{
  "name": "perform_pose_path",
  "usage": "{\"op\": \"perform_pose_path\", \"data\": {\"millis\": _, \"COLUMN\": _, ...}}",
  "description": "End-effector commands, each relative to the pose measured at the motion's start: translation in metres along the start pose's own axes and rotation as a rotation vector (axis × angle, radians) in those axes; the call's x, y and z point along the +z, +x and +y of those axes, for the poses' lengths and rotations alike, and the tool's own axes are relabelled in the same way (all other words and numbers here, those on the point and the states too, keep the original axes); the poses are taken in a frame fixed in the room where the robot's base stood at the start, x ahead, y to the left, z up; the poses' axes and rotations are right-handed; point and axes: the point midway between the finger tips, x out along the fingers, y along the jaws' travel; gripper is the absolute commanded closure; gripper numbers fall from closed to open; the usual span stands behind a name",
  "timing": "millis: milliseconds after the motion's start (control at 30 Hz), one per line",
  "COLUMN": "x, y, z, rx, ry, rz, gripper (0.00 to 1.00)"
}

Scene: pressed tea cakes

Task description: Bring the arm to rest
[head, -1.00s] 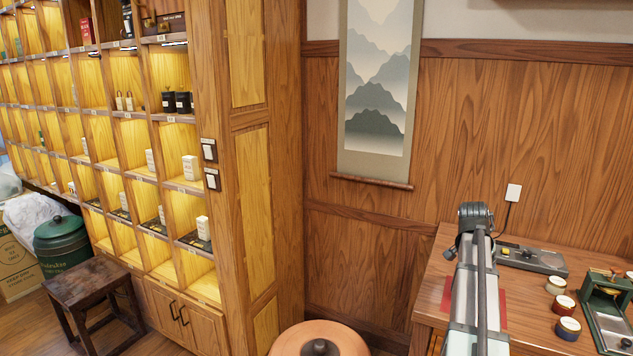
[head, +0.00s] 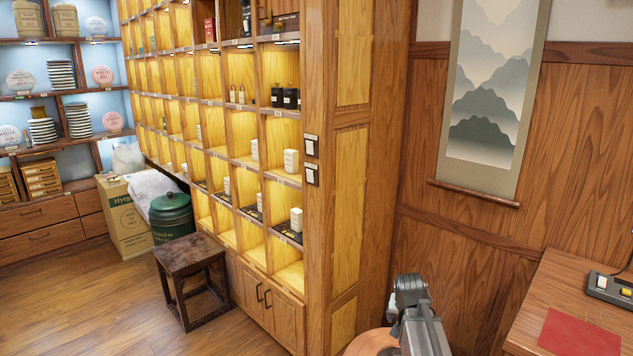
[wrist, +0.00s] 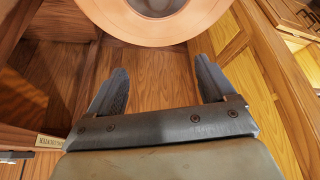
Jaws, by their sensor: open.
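My gripper (wrist: 158,88) shows in the wrist view with its two dark fingers spread wide apart. It is open, and nothing is between the fingers but the view down to the wooden floor. In the head view my arm rises from the lower edge right of centre, and its fingertips cannot be made out.
A wooden cubby shelf (head: 352,200) stands left of my arm. A dark stool (head: 190,256) and a green canister (head: 171,213) are farther left. A wooden counter (head: 545,300) with a red mat (head: 582,333) and a grey device (head: 612,289) is at right. The floor at left is clear.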

Motion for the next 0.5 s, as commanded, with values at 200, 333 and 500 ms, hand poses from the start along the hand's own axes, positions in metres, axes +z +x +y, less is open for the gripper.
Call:
{"op": "perform_pose_path", "data": {"millis": 200, "x": 0.066, "y": 0.048, "z": -0.084, "rx": -0.051, "ry": -0.249, "rz": -0.022, "gripper": 0.17}}
{"op": "perform_pose_path", "data": {"millis": 333, "x": 0.108, "y": 0.071, "z": -0.127, "rx": -0.081, "ry": -0.393, "rz": -0.028, "gripper": 0.17}}
{"op": "perform_pose_path", "data": {"millis": 500, "x": 0.171, "y": 0.098, "z": -0.176, "rx": -0.12, "ry": -0.581, "rz": -0.035, "gripper": 0.17}}
